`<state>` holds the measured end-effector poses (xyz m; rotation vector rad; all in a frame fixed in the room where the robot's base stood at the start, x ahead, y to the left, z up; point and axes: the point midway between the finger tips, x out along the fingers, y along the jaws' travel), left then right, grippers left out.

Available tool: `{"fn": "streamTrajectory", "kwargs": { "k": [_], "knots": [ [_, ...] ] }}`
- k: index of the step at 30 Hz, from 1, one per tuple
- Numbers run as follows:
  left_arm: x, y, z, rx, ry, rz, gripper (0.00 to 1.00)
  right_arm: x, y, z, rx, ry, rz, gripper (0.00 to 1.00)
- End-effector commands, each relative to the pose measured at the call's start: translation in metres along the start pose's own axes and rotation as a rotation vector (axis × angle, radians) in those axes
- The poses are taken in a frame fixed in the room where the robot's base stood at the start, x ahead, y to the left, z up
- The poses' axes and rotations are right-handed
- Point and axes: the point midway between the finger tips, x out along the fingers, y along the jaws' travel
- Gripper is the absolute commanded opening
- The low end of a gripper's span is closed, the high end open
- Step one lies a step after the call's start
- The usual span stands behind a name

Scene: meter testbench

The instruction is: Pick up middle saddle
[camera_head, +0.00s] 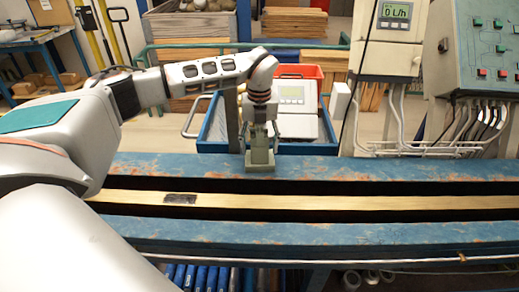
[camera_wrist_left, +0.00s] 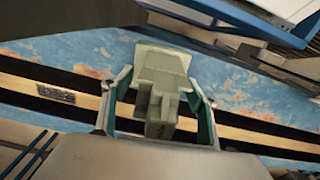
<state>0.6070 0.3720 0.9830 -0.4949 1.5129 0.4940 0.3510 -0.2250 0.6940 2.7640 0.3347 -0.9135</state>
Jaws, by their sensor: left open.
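A grey-green saddle (camera_head: 261,158) stands upright on the back blue rail of the bench (camera_head: 360,168). It is the only saddle I see. In the left wrist view the saddle (camera_wrist_left: 163,72) has a wide base and a narrower block rising toward the camera. My left gripper (camera_head: 260,134) is above it, pointing down. In the wrist view my left gripper's (camera_wrist_left: 158,105) fingers are open, one on each side of the saddle's upper block, with gaps visible. The fingertips partly hide the saddle in the head view. My right gripper is not in view.
A brass-coloured strip (camera_head: 330,202) runs along the dark channel between the blue rails. Behind the bench stands a blue cart (camera_head: 212,147) with a white meter box (camera_head: 298,122) and a red bin (camera_head: 299,71). A control panel (camera_head: 480,50) is at right.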

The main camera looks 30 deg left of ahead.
Motion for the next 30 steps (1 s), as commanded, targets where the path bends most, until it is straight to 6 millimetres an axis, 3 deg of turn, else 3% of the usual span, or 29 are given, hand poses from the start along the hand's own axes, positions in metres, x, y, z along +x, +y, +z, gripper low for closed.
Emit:
{"fn": "streamTrajectory", "kwargs": {
  "k": [2, 6, 9, 20, 26, 30],
  "knots": [
    [0.000, 0.000, 0.000, 0.000, 0.000, 0.000, 0.56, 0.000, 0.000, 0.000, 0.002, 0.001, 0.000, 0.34],
    [0.000, 0.000, 0.000, 0.000, 0.000, 0.000, 0.19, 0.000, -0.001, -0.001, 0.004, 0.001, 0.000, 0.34],
    [0.000, 0.000, 0.000, 0.000, 0.000, 0.001, 0.00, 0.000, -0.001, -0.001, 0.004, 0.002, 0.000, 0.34],
    [-0.009, -0.001, 0.001, -0.001, -0.002, -0.002, 0.00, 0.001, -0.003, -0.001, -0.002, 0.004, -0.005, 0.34],
    [-0.043, -0.001, 0.002, 0.000, -0.007, -0.005, 0.00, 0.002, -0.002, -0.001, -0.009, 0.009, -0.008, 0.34],
    [-0.079, -0.001, 0.002, 0.000, -0.007, -0.005, 0.00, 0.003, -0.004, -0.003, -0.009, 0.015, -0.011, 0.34]
  ]
}}
